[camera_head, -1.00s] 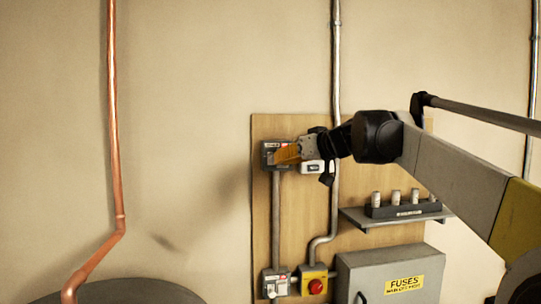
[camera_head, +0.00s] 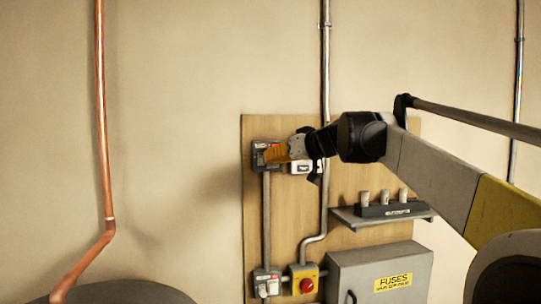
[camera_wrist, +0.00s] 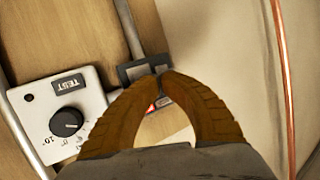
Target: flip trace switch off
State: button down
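A dark grey switch box (camera_head: 257,159) with a red and white label is mounted at the upper left of the wooden board. Its lettering is too small to read, so I cannot confirm it is the trace switch. My gripper (camera_head: 267,156) reaches in from the right, its orange fingers in front of this box and covering part of it. In the wrist view my gripper (camera_wrist: 160,73) has its fingertips together at the dark box (camera_wrist: 133,72). No held object shows between them. The switch lever is hidden, and I cannot tell whether the fingertips touch it.
A TEST dial box (camera_wrist: 62,112) sits close beside the fingers. Below are another grey switch box (camera_head: 266,291), a red button on a yellow box (camera_head: 306,286), a fuse shelf (camera_head: 380,218) and a grey FUSES cabinet (camera_head: 365,265). A copper pipe (camera_head: 103,150) runs left.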

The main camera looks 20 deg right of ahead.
jog(key=shift+w+d+r, duration=0.1)
jog(key=shift+w, duration=0.15)
dwell(0.5)
jog(key=shift+s+a+f, duration=0.25)
jog(key=shift+s+f, duration=0.1)
jog(key=shift+s, duration=0.15)
jog(key=shift+s+a+f+b, duration=0.1)
jog(key=shift+s+a+b, duration=0.05)
jog(key=shift+s, duration=0.65)
jog(key=shift+s+a+f+b, duration=0.1)
jog(key=shift+s+a+b, duration=0.05)
jog(key=shift+s, duration=0.7)
jog(key=shift+s+a+f+b, duration=0.1)
jog(key=shift+s+a+b, duration=0.05)
jog(key=shift+s, duration=0.65)
